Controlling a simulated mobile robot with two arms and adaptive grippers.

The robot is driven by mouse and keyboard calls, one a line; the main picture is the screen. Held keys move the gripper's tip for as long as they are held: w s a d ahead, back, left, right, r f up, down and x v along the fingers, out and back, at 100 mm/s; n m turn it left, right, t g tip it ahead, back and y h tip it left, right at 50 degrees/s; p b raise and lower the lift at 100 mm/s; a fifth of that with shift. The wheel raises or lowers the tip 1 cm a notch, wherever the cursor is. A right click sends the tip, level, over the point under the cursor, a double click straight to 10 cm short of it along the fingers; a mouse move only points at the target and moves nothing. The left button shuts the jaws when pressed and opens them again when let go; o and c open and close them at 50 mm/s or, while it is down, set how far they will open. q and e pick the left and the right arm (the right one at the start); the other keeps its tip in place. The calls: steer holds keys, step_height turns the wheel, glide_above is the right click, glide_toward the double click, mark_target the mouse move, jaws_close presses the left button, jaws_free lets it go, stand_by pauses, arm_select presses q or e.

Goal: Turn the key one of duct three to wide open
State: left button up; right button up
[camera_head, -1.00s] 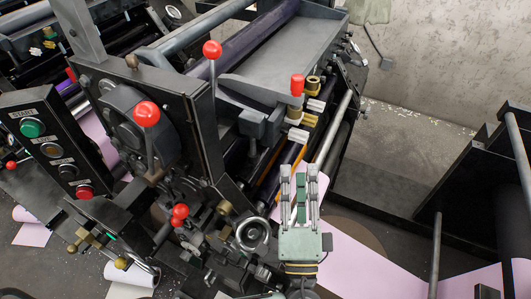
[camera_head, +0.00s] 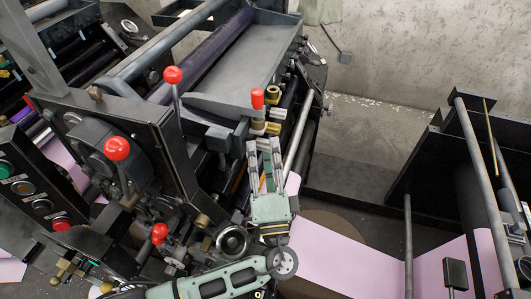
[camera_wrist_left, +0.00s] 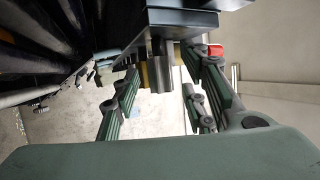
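My left gripper (camera_head: 264,148) comes up from the bottom of the head view, fingers pointing at the small keys on the press. A cream key (camera_head: 265,128) lies just beyond the fingertips, with a brass-coloured knob (camera_head: 273,92) and red-topped lever (camera_head: 257,98) behind. I cannot tell which key is key one of duct three, nor its setting. In the left wrist view, the fingers (camera_wrist_left: 160,92) are spread apart. A grey block (camera_wrist_left: 160,72) with a yellowish part beside it shows between them; contact cannot be told. My right gripper is not in view.
The press frame with red-knobbed levers (camera_head: 117,149) stands left of the gripper, with a handwheel (camera_head: 232,241) below it. A grey tray (camera_head: 245,65) lies beyond the keys. Pink paper (camera_head: 335,258) and a dark frame with rollers (camera_head: 408,245) are at right.

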arm_select(q)
jaws_close()
steer(key=shift+s+g+h, duration=0.1)
steer(key=shift+g+h, duration=0.2)
steer(key=shift+g, duration=0.1)
steer(key=m+g, duration=0.1)
steer(key=r+m+g+h+p, duration=0.1)
steer(key=g, duration=0.1)
steer(key=shift+s+g, duration=0.1)
steer(key=shift+g, duration=0.2)
steer(key=shift+r+m+g, duration=0.2)
steer(key=shift+m+g, duration=0.6)
steer(key=shift+g, duration=0.7)
